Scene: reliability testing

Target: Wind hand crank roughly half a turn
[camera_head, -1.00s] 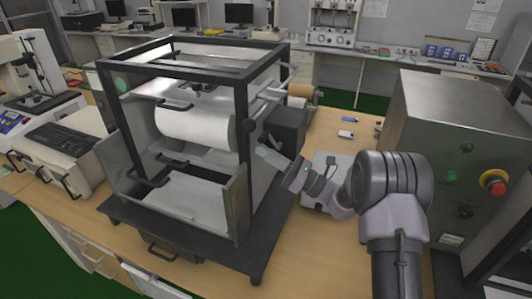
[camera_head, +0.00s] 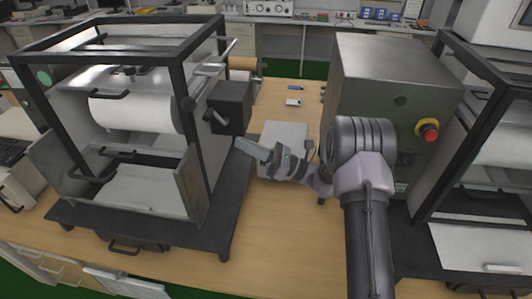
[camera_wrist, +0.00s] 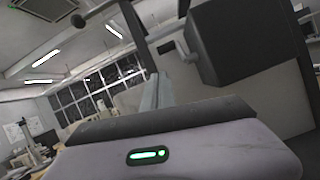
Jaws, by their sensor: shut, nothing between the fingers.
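The test machine is a dark open frame (camera_head: 181,75) with a white roll (camera_head: 135,112) inside. A dark grey box (camera_head: 235,100) is fixed to its right side. A small grey hand crank (camera_head: 219,116) shows at the front of this box. My gripper (camera_head: 241,146) is shut and empty, just below and right of the crank, apart from it in the picture. In the wrist view, the shut fingers (camera_wrist: 156,92) point up the middle, left of the dark box (camera_wrist: 238,38). A short crank-like part (camera_wrist: 187,52) shows at the box's left edge there.
A flat light grey panel (camera_head: 283,138) lies on the wooden table (camera_head: 270,220) behind my wrist. Another framed machine (camera_head: 480,165) stands at far right. The table front is clear.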

